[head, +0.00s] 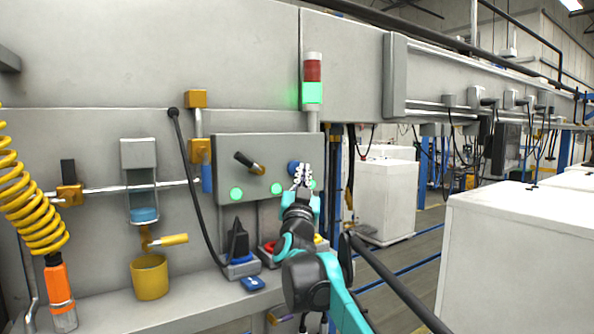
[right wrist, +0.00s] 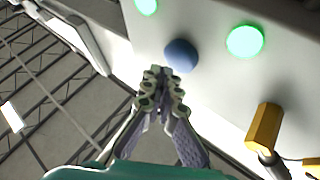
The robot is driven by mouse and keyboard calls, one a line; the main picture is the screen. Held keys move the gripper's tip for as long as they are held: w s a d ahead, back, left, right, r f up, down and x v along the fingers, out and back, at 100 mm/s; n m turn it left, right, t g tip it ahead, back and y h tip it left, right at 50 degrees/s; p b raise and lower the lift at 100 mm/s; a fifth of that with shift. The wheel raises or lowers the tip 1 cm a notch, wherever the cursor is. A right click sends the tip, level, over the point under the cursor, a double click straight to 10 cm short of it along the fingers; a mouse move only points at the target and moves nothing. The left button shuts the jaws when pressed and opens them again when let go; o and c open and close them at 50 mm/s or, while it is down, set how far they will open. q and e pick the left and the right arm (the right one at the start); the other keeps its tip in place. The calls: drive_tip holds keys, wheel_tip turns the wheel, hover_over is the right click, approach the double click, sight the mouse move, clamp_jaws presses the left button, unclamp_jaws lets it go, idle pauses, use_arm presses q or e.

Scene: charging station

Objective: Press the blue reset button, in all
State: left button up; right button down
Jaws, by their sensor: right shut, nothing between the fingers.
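The blue reset button (head: 293,167) is a round knob on the right part of the grey control panel (head: 225,150). It also shows in the right wrist view (right wrist: 181,55). My right gripper (head: 302,171) is shut and empty, with its fingertips right at the button and partly in front of it in the head view. In the right wrist view, the fingertips (right wrist: 159,76) lie just below and left of the button. I cannot tell whether they touch it. My left gripper is not in view.
Green lamps (head: 236,194) glow on the panel beside a black-and-brass lever (head: 249,163). A signal tower (head: 312,70) above shows lit green under dark red. A yellow cup (head: 149,277) and a blue tag (head: 252,283) are on the ledge. White cabinets (head: 520,245) stand at right.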

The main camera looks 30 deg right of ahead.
drive_tip(key=shift+s+d, duration=0.2)
drive_tip(key=shift+s, duration=2.25)
